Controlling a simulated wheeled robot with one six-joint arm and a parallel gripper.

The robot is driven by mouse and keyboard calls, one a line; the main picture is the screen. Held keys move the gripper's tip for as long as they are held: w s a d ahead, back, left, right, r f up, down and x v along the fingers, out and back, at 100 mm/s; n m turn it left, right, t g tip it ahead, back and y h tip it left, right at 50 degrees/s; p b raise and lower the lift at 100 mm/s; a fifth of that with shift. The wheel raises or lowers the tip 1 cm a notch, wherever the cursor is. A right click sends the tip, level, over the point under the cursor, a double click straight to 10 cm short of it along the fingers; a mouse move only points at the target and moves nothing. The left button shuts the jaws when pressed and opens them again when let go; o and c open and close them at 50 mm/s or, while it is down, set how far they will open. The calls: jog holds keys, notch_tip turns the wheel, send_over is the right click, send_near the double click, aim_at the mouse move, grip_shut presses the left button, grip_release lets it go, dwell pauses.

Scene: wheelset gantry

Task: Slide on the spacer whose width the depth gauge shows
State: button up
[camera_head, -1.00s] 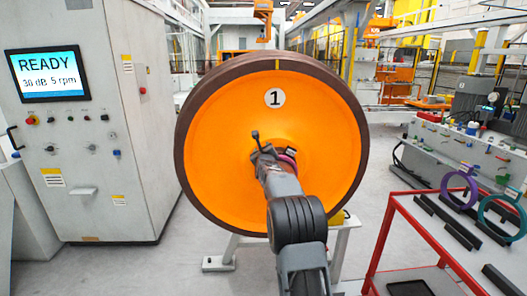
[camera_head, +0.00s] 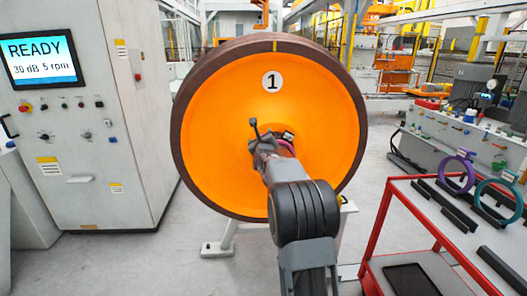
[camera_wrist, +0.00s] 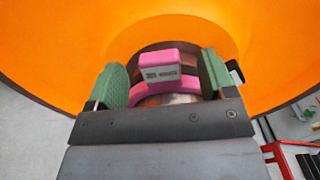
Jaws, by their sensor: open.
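The orange wheel (camera_head: 225,120), marked 1 and with a brown rim, faces me. My gripper (camera_head: 271,138) is at its hub. In the wrist view my gripper (camera_wrist: 162,78) has its two green-padded fingers apart, on either side of a pink spacer (camera_wrist: 167,57). The spacer is a ring with a block on top; its printed label is too blurred to read fully. It sits at the wheel's hub, around or just in front of the metal axle (camera_wrist: 165,99); my gripper hides its lower part. A purple spacer (camera_head: 470,173) and a teal spacer (camera_head: 482,194) stand on the red cart. I cannot make out the depth gauge.
A grey cabinet (camera_head: 125,150) at left has a screen (camera_head: 42,72) reading READY, 30 dB 5 rpm. The red-framed cart (camera_head: 377,222) at right carries dark bars and a black tray (camera_head: 411,280). A grey workbench (camera_head: 430,140) stands behind it. Floor is clear left of the wheel.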

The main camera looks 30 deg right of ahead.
jog(key=b+v, duration=0.1)
jog(key=v, duration=0.8)
jog(key=shift+b, duration=0.4)
jog(key=shift+a+n, duration=0.35)
jog(key=shift+n, duration=0.15)
jog(key=s+a+f+n+g+y+p, duration=0.3)
jog(key=s+a+n+g+y+p, duration=0.25)
jog(key=s+a+n, duration=0.7)
jog(key=s+a+f+n+g+y+p, duration=0.1)
jog(key=s+a+f+n+g+p, duration=0.1)
jog(key=s+n, duration=0.6)
jog(key=s+a+f+n+g+y+p, duration=0.1)
jog(key=s+a+n+g, duration=0.4)
jog(key=n, duration=0.8)
jog(key=s+a+f+p, duration=0.1)
jog(key=s+a, duration=0.1)
jog(key=s, duration=0.1)
jog(key=shift+s+f, duration=0.4)
jog(key=shift+a+n, duration=0.1)
jog(key=shift+n, duration=0.15)
